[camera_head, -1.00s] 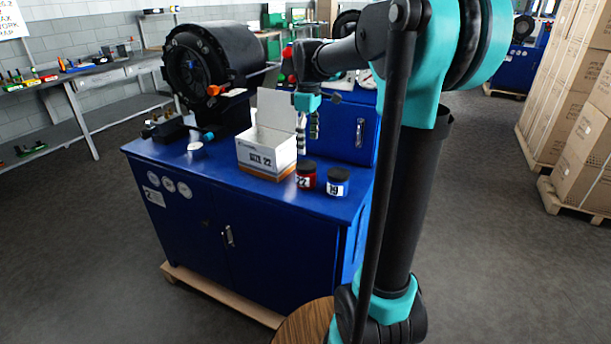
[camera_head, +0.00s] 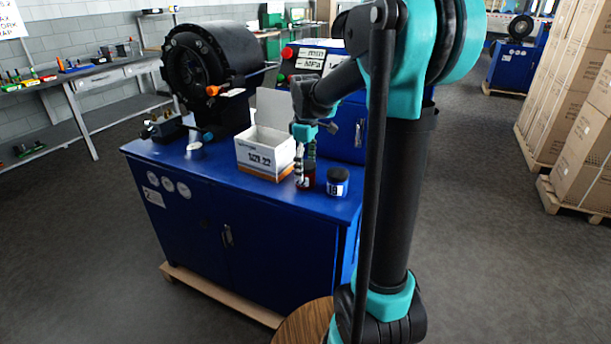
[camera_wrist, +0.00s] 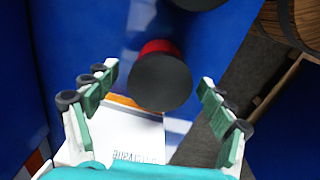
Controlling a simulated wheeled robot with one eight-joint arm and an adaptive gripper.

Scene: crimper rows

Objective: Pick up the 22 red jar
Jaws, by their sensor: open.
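The red jar with a black lid (camera_head: 308,183) stands on the blue workbench, just right of the white box. My gripper (camera_head: 306,172) points down at it, and its fingers partly cover the jar and its label. In the wrist view the jar's round black lid (camera_wrist: 160,84) and red side show from above. My gripper (camera_wrist: 160,72) is open there, with one green-padded finger to each side of the lid and a visible gap on both sides.
A blue jar with a black lid (camera_head: 337,183) stands close to the right of the red jar. The open white box marked SIZE 22 (camera_head: 262,160) stands close to the left. The black crimper (camera_head: 215,65) is behind. The bench top (camera_head: 240,187) in front is clear.

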